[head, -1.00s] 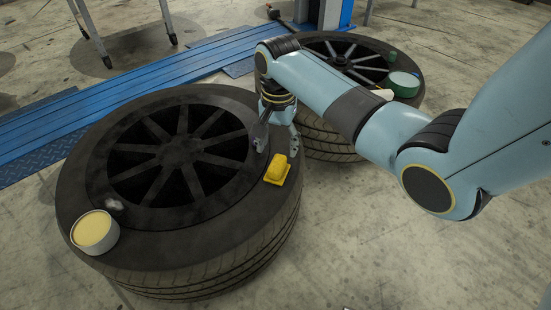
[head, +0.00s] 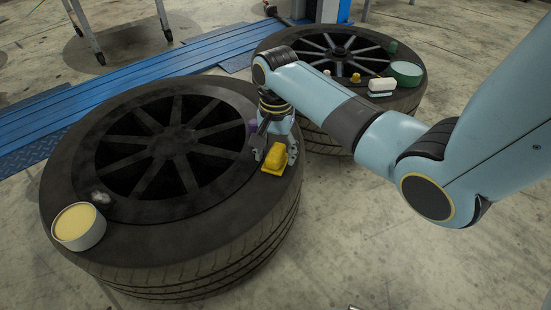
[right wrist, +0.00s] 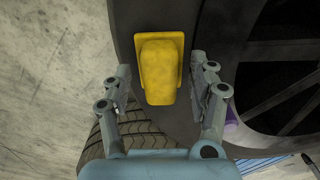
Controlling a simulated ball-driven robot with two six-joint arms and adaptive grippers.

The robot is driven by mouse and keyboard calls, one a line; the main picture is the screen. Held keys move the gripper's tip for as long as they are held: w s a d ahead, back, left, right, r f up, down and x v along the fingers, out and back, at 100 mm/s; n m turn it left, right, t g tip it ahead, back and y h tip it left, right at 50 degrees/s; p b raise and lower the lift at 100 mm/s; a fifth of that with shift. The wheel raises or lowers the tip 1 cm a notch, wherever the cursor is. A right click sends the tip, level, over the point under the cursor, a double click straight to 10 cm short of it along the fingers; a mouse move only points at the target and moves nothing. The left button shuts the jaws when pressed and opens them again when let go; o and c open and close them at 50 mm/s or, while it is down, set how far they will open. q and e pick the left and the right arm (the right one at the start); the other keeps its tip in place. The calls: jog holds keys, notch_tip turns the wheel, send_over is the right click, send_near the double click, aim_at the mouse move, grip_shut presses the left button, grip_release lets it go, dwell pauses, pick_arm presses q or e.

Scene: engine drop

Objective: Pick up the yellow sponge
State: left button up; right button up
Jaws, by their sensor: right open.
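The yellow sponge (head: 275,155) sits on a yellow base piece (head: 270,172) on the right edge of the near tyre (head: 180,238). My right gripper (head: 275,152) is over that edge, with its fingers near the sponge. In the right wrist view the sponge (right wrist: 160,72) lies ahead, between the lines of the two open fingers (right wrist: 161,84), and I see a gap on each side. The fingers do not visibly press on it. My left gripper is out of view.
A round tin with pale yellow content (head: 79,227) stands on the near tyre's left edge. A purple thing (head: 251,128) sits just behind my right gripper. The far tyre (head: 318,137) bears a white block (head: 382,86) and a green round container (head: 406,73).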

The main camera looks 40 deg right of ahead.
aim_at(277, 150)
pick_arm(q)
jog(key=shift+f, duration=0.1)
pick_arm(e)
jog(key=shift+f, duration=0.15)
jog(key=c, duration=1.1)
jog(key=shift+r, duration=0.2)
jog(key=shift+c, duration=0.2)
